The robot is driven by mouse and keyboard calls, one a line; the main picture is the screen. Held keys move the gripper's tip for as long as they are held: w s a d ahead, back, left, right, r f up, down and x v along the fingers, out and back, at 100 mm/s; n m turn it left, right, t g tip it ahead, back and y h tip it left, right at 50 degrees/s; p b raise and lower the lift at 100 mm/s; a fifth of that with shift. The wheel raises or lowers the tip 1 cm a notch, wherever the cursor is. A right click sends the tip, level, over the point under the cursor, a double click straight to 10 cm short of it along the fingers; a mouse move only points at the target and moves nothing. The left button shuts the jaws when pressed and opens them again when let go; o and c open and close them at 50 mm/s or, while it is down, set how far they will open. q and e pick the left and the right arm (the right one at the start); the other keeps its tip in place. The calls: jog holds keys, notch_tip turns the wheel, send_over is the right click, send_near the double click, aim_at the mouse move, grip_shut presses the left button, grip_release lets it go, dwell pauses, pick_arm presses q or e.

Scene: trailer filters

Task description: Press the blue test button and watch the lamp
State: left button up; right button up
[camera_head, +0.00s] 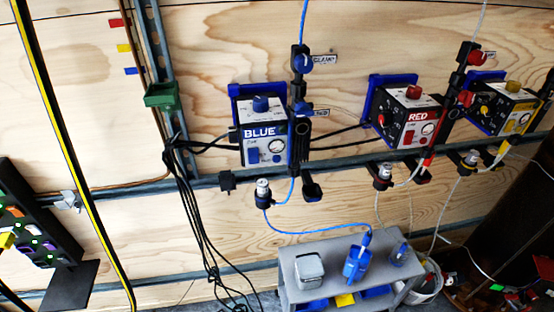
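A box labelled BLUE (262,132) is mounted on the plywood wall near the middle. A round blue knob or button (261,103) stands on its top. I cannot tell which blue part is the test button, and I cannot make out a lit lamp on this box. Neither of my grippers is in view, and nothing is seen touching the box.
A RED box (408,118) and a yellow box (504,107) hang to the right. Black cables (193,215) hang left of the BLUE box. A grey bench (330,250) below carries a grey box (309,268) and a blue tool (356,262). A yellow-black striped strip (72,155) crosses the left.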

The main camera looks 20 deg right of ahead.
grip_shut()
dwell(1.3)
